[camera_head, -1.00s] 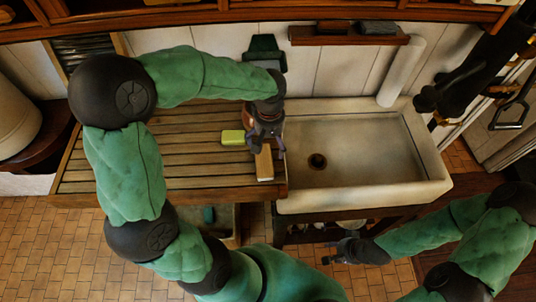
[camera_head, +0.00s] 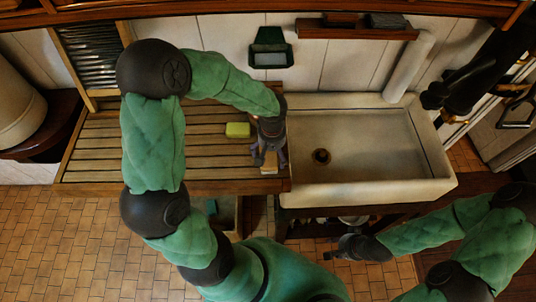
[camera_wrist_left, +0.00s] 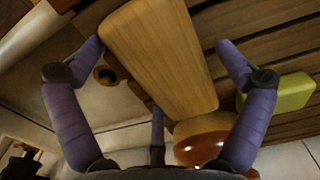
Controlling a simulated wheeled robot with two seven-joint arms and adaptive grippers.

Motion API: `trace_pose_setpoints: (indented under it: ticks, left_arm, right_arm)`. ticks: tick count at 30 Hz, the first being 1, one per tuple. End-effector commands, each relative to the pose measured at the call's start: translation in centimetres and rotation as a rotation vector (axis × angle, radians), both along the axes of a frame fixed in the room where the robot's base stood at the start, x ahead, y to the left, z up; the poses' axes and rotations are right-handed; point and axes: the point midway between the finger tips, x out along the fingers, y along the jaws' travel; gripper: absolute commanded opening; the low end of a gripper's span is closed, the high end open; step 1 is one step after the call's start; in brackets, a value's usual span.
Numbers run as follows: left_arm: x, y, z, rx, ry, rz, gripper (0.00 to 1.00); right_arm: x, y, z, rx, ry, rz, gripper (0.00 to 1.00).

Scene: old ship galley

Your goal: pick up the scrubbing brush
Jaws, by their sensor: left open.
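The scrubbing brush, a pale wooden block (camera_head: 269,163), lies near the front right corner of the slatted drainboard (camera_head: 160,170), beside the sink; its bristles are not visible. My left gripper (camera_head: 268,151) is over it and hides part of it. In the left wrist view the brush's wooden back (camera_wrist_left: 160,55) shows large between the spread purple fingers of the left gripper (camera_wrist_left: 155,75). The fingers are open, and I cannot tell whether any touches it. My right gripper (camera_head: 338,249) is low in front of the sink, apart from the brush; its jaw state is unclear.
A yellow-green block (camera_head: 238,130) lies left of the brush. A reddish-brown round object (camera_wrist_left: 204,137) is close to the brush in the wrist view. The white sink (camera_head: 360,195) with a dark drain is to the right and looks empty. The drainboard's left part is clear.

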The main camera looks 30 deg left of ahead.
Motion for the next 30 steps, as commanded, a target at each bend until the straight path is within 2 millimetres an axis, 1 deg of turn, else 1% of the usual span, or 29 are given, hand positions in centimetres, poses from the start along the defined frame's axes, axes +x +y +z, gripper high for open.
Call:
trace_pose_setpoints:
  ticks: [3,5,6,8,9,10,11,12,19,23,26,30]
  left_arm:
    - [0.0,0.0,0.0,0.0,0.0,0.0,1.0]
    - [0.0,0.0,0.0,0.0,0.0,0.0,0.83]
    - [0.0,0.0,0.0,0.0,0.0,0.0,0.72]
    - [0.0,0.0,0.1,0.001,-0.001,0.0,0.55]
    - [0.0,0.0,0.1,0.001,-0.001,0.0,0.44]
    - [0.0,0.0,0.1,0.001,-0.001,0.0,0.41]
    - [0.0,0.0,0.1,0.0,0.0,0.0,0.41]
    - [0.0,0.0,0.1,0.0,-0.001,0.0,0.35]
    - [0.0,0.0,0.1,0.001,-0.001,0.0,0.35]
    - [0.1,0.0,0.7,0.001,-0.003,0.0,0.35]
    - [0.1,0.0,1.6,0.001,-0.004,0.002,0.35]
    - [0.0,0.0,3.6,0.001,-0.005,0.001,0.35]
  right_arm:
    - [0.0,0.0,0.0,0.0,0.0,0.0,0.4]
    - [0.0,0.0,0.0,0.0,0.0,0.0,0.4]
    - [0.0,0.0,0.0,0.0,0.0,0.0,0.4]
    - [0.0,0.0,0.0,0.0,0.0,0.0,0.4]
    - [0.0,0.0,0.0,0.0,0.0,0.0,0.4]
    - [0.0,0.0,0.0,0.0,0.0,0.0,0.4]
    - [0.0,0.0,0.0,0.0,0.0,0.0,0.4]
    - [0.0,0.0,0.0,0.0,0.0,0.0,0.4]
    - [0.0,0.0,0.0,0.0,0.0,0.0,0.4]
    - [0.0,0.0,0.1,0.0,0.0,0.0,0.4]
    - [0.0,0.0,0.2,0.0,0.0,0.0,0.4]
    - [0.0,0.0,0.4,0.0,0.0,0.0,0.4]
